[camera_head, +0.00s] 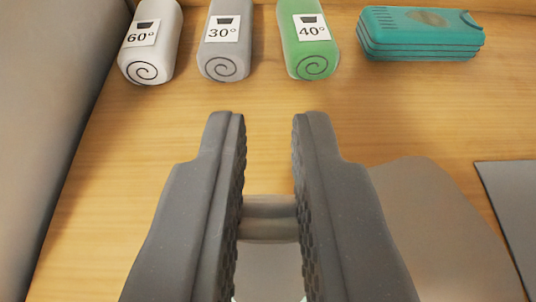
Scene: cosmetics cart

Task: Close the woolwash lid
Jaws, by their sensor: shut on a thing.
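My gripper (270,120) points forward over the wooden surface, its two dark textured fingers apart by the width of a grey ridged piece (269,218) between them. The fingers are shut on this piece, which I take to be the woolwash lid. A paler, smooth surface (268,270) lies just below it between the fingers. The fingers hide the sides of both parts. No label shows, and I cannot tell how far the lid is open.
A grey panel (508,190) is at right. Bare wood (130,130) lies between.

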